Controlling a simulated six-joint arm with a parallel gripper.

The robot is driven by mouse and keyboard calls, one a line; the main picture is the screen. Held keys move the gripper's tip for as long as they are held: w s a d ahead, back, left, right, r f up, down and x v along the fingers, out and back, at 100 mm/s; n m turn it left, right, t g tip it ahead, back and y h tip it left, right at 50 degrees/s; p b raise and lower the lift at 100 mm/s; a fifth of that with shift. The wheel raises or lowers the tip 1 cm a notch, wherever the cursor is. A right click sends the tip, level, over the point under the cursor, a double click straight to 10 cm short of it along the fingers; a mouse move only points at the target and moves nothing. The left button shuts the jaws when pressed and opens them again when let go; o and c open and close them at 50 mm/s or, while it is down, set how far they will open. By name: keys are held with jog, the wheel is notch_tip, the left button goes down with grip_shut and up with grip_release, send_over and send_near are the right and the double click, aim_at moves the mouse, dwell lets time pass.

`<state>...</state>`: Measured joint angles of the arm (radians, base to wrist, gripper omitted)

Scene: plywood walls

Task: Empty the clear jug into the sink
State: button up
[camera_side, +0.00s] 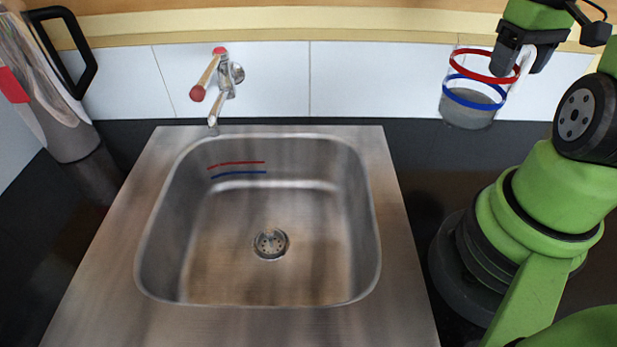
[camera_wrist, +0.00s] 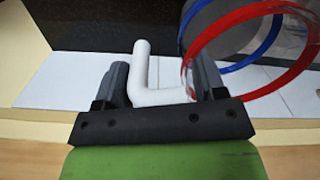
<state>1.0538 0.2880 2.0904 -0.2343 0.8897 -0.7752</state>
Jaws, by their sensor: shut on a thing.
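The clear jug (camera_side: 470,115) has a red band above a blue band. It hangs in the air at the upper right of the side view, right of the sink and near the tiled wall. It looks nearly upright, and its lower part looks grey; I cannot tell the liquid level. My gripper (camera_side: 508,60) is at its right side. In the wrist view my gripper (camera_wrist: 160,84) is shut on a white bent piece that looks like the jug's handle, with the jug's bands (camera_wrist: 250,60) at the upper right. The steel sink (camera_side: 325,215) is empty-looking, with a round drain.
A tap (camera_side: 225,85) with red-tipped handles stands behind the sink. Red and blue streaks (camera_side: 238,168) show on the sink's back wall. The space above the basin is clear.

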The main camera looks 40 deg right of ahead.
notch_tip(320, 180, up, 9)
jog(key=shift+w+a, duration=0.15)
jog(key=shift+w, duration=0.2)
jog(key=w+a+m, duration=0.2)
jog(key=w+a, duration=0.6)
jog(key=w, duration=0.4)
jog(key=w+a+m, duration=0.3)
jog(key=w+a, duration=0.3)
jog(key=a, duration=0.8)
jog(key=s+a+m, duration=0.2)
jog(key=s+a, duration=0.2)
jog(key=a, duration=0.9)
jog(key=s+a+m, duration=0.2)
jog(key=s+a, duration=0.1)
jog(key=a, duration=1.1)
notch_tip(320, 180, down, 19)
jog(key=shift+s+d, duration=0.15)
jog(key=shift+d, duration=0.05)
jog(key=shift+d+f, duration=0.1)
jog(key=shift+f, duration=0.05)
